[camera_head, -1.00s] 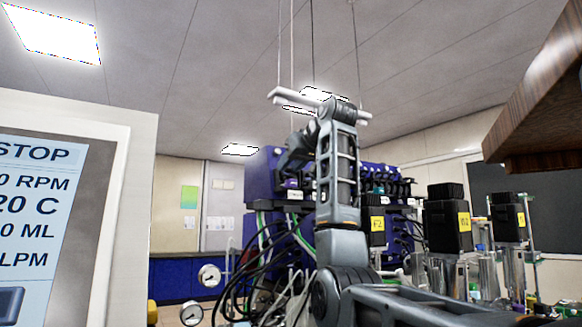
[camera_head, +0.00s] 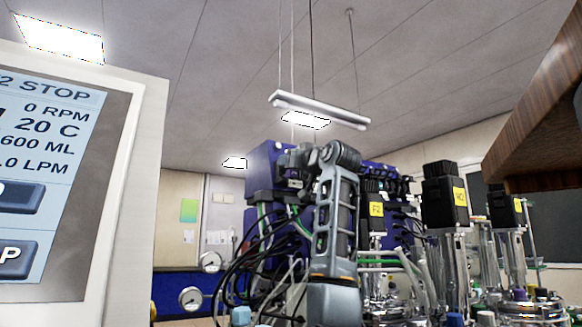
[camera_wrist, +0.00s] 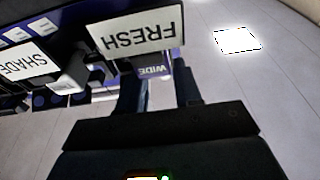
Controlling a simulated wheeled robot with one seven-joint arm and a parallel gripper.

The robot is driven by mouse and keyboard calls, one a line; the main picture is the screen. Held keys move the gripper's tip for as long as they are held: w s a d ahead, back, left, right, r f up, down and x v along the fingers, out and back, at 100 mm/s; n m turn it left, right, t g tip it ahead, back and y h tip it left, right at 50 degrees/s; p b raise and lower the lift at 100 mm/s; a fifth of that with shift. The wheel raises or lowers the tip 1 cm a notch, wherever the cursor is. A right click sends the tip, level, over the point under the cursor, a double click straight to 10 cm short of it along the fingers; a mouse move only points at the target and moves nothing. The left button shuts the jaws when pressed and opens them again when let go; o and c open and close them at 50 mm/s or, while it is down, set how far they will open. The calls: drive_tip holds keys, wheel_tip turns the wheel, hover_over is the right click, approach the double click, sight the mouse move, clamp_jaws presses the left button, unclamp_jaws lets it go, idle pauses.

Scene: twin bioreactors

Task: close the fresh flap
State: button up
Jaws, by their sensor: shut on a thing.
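In the wrist view, the white FRESH sign (camera_wrist: 137,32) appears upside down, with a small blue tab marked WIDE (camera_wrist: 152,70) just below it. My gripper (camera_wrist: 162,82) reaches up to this tab, with its two dark fingers apart by about the tab's width. It is shut on a part at the FRESH sign, which I take to be the fresh flap; the grip itself is largely hidden. In the head view, my arm reaches the blue-purple unit (camera_head: 265,165), and its end is hard to make out against it. How far the flap stands open cannot be told.
In the head view, a control screen (camera_head: 45,190) fills the left, and a wooden shelf (camera_head: 540,130) overhangs at right. Dark cables (camera_head: 240,270), a gauge (camera_head: 190,298) and glass vessels with black motors (camera_head: 445,200) crowd around my arm.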

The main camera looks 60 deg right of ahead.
idle(0.4)
drive_tip(key=o, duration=0.7)
drive_tip(key=shift+s+f, duration=0.1)
